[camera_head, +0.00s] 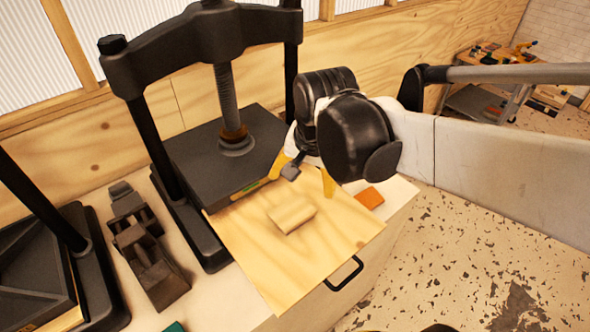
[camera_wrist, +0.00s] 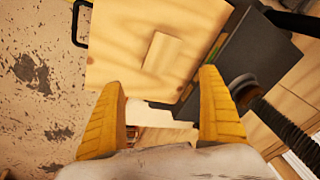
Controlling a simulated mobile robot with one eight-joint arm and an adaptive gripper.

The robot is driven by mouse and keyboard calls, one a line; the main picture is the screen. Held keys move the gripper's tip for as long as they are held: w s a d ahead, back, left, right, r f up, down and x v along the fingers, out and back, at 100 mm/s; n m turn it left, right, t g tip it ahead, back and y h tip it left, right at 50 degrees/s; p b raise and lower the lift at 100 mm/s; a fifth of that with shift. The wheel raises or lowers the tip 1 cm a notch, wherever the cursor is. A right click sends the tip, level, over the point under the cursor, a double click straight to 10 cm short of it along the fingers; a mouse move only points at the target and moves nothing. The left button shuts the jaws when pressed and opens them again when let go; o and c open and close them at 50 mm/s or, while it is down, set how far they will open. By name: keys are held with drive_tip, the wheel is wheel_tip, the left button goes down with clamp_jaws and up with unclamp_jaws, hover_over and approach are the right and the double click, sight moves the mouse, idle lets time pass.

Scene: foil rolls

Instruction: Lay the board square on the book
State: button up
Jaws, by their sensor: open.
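The board is a pale square wooden plate (camera_head: 330,232) with a small raised wooden block (camera_head: 292,214) on its middle. It lies in front of the press's dark platen and juts towards the bench's front edge. In the wrist view the board (camera_wrist: 115,60) and its block (camera_wrist: 162,54) are ahead of the fingers. My gripper (camera_head: 304,180), with yellow fingers, is open and empty near the board's back right side. It also shows open in the wrist view (camera_wrist: 162,84). No book can be clearly made out; what lies under the board is hidden.
The black screw press (camera_head: 225,150) stands behind the board, its screw close to my gripper. A small orange item (camera_head: 370,198) lies right of the board. A black handle (camera_head: 343,275) is at the bench front. A dark metal tool (camera_head: 148,262) and second press (camera_head: 75,265) stand left.

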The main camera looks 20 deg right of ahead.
drive_tip(key=s+r+n+t, duration=0.1)
drive_tip(key=s+n+t, duration=0.2)
drive_tip(key=s+n, duration=0.3)
drive_tip(key=shift+s+n+t, duration=0.3)
drive_tip(key=shift+n+t, duration=0.1)
drive_tip(key=shift+n, duration=0.5)
